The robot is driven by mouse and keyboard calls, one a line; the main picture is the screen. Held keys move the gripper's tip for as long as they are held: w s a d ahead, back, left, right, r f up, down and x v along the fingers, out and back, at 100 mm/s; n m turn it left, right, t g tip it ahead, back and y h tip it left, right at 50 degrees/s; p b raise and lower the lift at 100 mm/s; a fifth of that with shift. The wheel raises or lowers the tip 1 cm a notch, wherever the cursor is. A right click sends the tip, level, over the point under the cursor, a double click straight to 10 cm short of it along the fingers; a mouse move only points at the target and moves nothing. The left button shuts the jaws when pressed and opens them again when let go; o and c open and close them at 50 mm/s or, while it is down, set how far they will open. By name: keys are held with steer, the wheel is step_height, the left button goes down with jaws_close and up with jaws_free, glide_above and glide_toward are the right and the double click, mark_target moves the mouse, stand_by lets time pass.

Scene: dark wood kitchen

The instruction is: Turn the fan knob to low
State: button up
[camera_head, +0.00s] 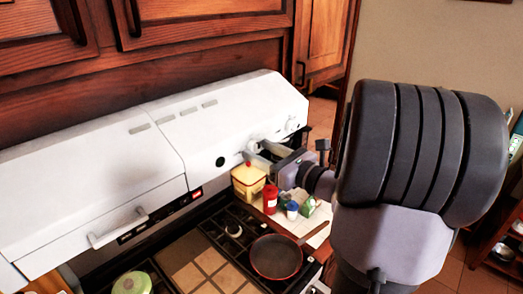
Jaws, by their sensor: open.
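The white range hood (228,120) runs along the wall below the wooden cabinets. Two white knobs sit toward the right end of its front: a left knob (252,146) and a right knob (291,124). I cannot tell from their markings which one is the fan knob, nor read their settings. My gripper (262,156) is open in front of the hood, just below and right of the left knob. Its fingers point left toward the hood front. Whether a finger touches the left knob cannot be told.
Below is a stove with a dark red pan (276,257) and a green-lidded pot (132,284). A yellow container (248,181), a red bottle (270,198) and small jars stand under my gripper. The hood's lower left has a handle (118,228).

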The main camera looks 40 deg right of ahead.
jaws_close()
steer(key=m+p, duration=0.4)
steer(key=shift+r, duration=0.2)
steer(key=m+p, duration=0.5)
steer(key=shift+f+m, duration=0.1)
steer(key=shift+m, duration=0.2)
stand_by(0.4)
jaws_free()
